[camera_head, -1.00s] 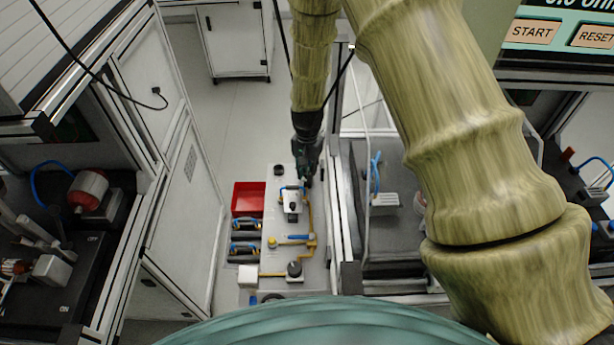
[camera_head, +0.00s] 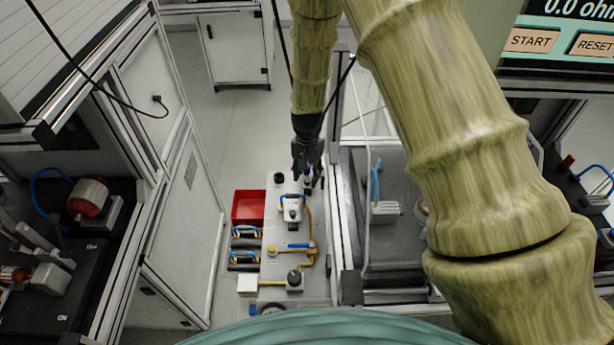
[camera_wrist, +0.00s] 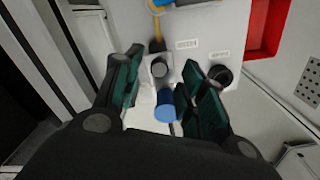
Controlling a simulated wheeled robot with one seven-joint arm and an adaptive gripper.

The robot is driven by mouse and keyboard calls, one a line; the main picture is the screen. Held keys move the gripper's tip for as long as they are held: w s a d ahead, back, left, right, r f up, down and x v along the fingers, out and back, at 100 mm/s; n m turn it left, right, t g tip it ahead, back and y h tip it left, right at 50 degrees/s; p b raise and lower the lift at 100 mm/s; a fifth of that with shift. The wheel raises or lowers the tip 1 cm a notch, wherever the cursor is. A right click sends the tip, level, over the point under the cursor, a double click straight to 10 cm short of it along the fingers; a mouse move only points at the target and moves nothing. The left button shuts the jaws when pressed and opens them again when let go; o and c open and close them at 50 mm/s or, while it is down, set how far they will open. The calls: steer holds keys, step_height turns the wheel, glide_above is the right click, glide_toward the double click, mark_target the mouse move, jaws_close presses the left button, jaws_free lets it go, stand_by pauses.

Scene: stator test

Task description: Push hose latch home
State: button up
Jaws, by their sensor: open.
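My gripper (camera_head: 308,176) is above the far end of a pale panel (camera_head: 275,262) on the cart. In the wrist view its dark green fingers (camera_wrist: 157,98) are open. A blue cylindrical piece (camera_wrist: 165,108) shows between the fingers, close to the right one; I cannot tell whether they touch. Beyond it is a grey round fitting (camera_wrist: 160,67) on a light block, with a yellow hose (camera_wrist: 157,35) running up from it. A white unit with a blue-and-yellow handle (camera_head: 292,207) stands nearer on the panel. I cannot tell which part is the hose latch.
A black round socket (camera_wrist: 221,74) sits right of the fingers in the wrist view. A red bin (camera_head: 248,206) and black trays (camera_head: 244,245) stand left of the panel. A yellow pipe with a blue lever (camera_head: 297,246) is nearer. A frame post borders the right.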

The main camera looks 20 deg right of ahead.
mark_target(307, 180)
step_height(307, 180, up, 11)
steer(key=shift+f, duration=0.2)
stand_by(0.3)
stand_by(0.3)
